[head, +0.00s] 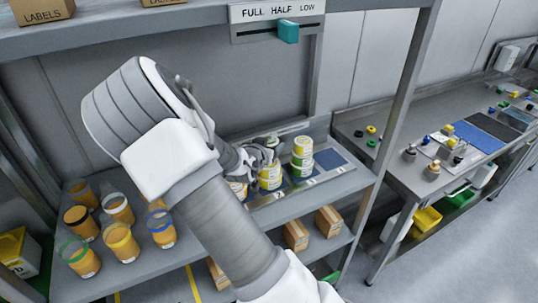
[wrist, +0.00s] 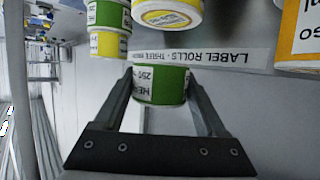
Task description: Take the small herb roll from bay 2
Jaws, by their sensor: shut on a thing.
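The small herb roll (wrist: 160,86), a white roll with a green label band reading "HE" and "250", is between the two fingers of my gripper (wrist: 159,78) in the wrist view. The fingers press on both its sides, so the gripper is shut on it. In the head view my gripper (head: 262,157) is over the label-roll rack on the shelf. The held roll is mostly hidden there by the fingers and arm. I cannot tell from these views how far it is off the rack.
A green-and-yellow stack (head: 302,158) stands right of my gripper; yellow rolls (head: 270,178) stand just below it. An orange-labelled roll (wrist: 302,35) is close by in the wrist view. Several orange jars (head: 121,240) stand left on the shelf (head: 190,246). A post (head: 398,95) rises at right.

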